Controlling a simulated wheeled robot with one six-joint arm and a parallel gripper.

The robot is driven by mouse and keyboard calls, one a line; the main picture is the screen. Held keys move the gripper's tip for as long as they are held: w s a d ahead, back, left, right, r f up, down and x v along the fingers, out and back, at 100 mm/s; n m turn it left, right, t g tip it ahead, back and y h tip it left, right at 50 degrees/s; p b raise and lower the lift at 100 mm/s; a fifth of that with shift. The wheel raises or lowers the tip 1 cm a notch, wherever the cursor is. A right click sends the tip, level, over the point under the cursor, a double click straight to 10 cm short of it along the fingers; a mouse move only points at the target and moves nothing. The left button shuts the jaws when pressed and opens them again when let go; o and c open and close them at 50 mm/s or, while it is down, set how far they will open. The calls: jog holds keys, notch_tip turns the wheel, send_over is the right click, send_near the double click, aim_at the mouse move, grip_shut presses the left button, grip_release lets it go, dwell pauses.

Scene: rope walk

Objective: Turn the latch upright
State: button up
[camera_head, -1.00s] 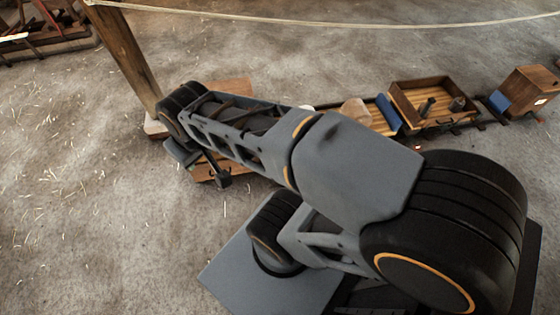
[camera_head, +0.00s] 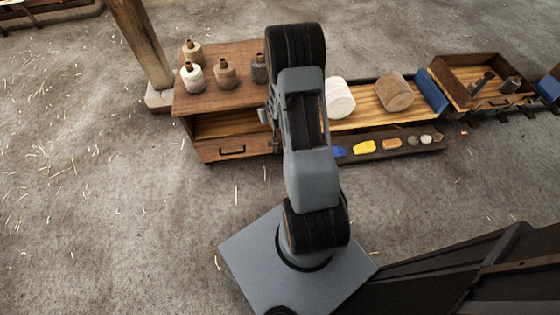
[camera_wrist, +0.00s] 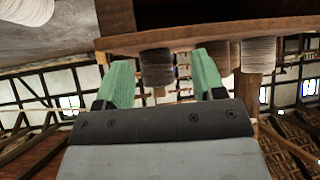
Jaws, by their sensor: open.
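No latch can be made out in either view; part of the wooden cabinet (camera_head: 215,104) is hidden behind my arm in the head view. The cabinet has an open shelf and a lower drawer front (camera_head: 230,150) with a dark handle. In the wrist view my gripper (camera_wrist: 163,72) has two green fingers spread apart, with nothing held between them. A dark grey spool (camera_wrist: 158,66) shows upside down beyond the gap. My gripper is mostly hidden by my arm in the head view.
Several spools, including a white one (camera_head: 193,78), stand on the cabinet top. To the right are a white roll (camera_head: 340,98), a wooden cylinder (camera_head: 393,93), a strip with coloured pieces (camera_head: 380,147) and an open wooden box (camera_head: 468,101). A wooden post (camera_head: 140,45) stands left. The front-left floor is clear.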

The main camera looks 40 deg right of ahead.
notch_tip(320, 180, down, 16)
jog(key=s+d+f+m+t+b, duration=0.1)
jog(key=s+d+b, duration=0.2)
jog(key=b, duration=0.2)
jog(key=m+t+h+b, duration=0.2)
jog(key=b, duration=0.4)
send_near(280, 150)
jog(key=shift+s+f+b+x, duration=0.15)
jog(key=shift+b+x, duration=0.85)
jog(key=shift+x, duration=0.85)
jog(key=shift+s+f+b+x, duration=0.15)
jog(key=shift+b+x, duration=0.8)
jog(key=shift+x, duration=0.95)
jog(key=shift+w+f+b+x, duration=0.1)
jog(key=shift+f+b+x, duration=0.1)
jog(key=shift+b+x, duration=1.25)
jog(key=shift+w+d+f+p, duration=0.15)
jog(key=shift+w+d+p, duration=0.1)
jog(key=shift+w+p, duration=0.15)
jog(key=shift+c, duration=0.3)
jog(key=shift+s, duration=0.1)
jog(key=c, duration=0.9)
jog(key=shift+o, duration=0.2)
